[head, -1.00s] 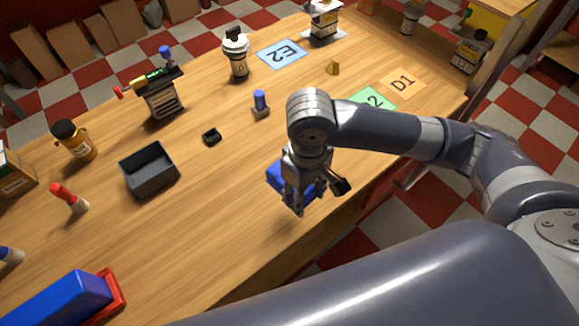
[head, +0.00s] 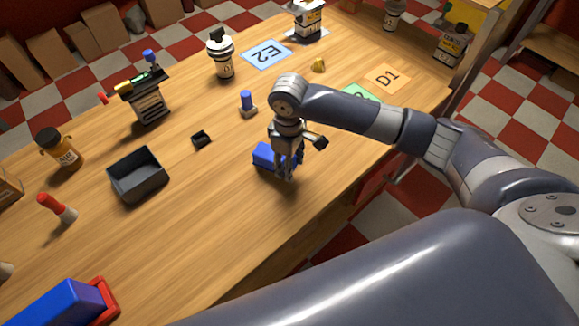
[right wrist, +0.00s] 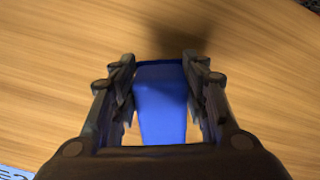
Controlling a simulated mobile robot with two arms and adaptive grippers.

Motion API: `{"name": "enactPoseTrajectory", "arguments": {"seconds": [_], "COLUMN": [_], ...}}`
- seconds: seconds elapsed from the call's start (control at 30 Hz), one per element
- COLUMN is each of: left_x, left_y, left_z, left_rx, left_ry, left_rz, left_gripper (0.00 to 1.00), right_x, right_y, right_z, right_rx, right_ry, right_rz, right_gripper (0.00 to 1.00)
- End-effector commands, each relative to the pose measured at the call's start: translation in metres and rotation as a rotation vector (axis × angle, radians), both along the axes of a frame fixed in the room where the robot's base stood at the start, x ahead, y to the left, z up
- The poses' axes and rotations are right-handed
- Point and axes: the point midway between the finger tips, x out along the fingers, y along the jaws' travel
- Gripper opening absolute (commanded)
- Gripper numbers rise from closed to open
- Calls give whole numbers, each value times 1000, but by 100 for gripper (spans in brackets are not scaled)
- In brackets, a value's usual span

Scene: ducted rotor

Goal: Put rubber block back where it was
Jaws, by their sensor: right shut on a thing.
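A blue block (head: 265,156), which I take as the rubber block, is between the fingers of my right gripper (head: 285,176) in the head view. The gripper points down over the front middle of the table, partly hiding the block. In the right wrist view the block (right wrist: 162,105) sits between the two fingers of the right gripper (right wrist: 160,85), with a dark shadow on the wood beyond it. I cannot tell whether the block touches the table. My left gripper is not in view.
A grey open bin (head: 138,178) and a small black holder (head: 201,139) stand left of the gripper. A blue-capped piece (head: 247,104) stands behind it. Labelled mats E2 (head: 266,54) and D1 (head: 386,78) lie farther back. The wood between is clear.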

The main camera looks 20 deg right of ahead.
Motion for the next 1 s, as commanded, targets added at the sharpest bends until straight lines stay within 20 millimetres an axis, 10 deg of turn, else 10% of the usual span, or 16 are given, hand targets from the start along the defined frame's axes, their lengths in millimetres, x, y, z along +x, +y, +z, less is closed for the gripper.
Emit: {"name": "enactPoseTrajectory", "arguments": {"seconds": [0.73, 0.77, 0.83, 1.0], "left_x": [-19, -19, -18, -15], "left_y": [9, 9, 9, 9], "left_z": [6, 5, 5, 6], "left_rx": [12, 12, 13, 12], "left_ry": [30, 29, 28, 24], "left_rz": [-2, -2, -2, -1], "left_gripper": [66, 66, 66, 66], "right_x": [3, 3, 3, 3], "right_y": [-2, -2, -2, -2], "right_z": [-38, -38, -38, -38], "right_rx": [-1, -1, -1, -1], "right_ry": [-1, -1, -1, -1], "right_rz": [0, 0, 1, 0], "right_gripper": [18, 46, 61, 61]}}
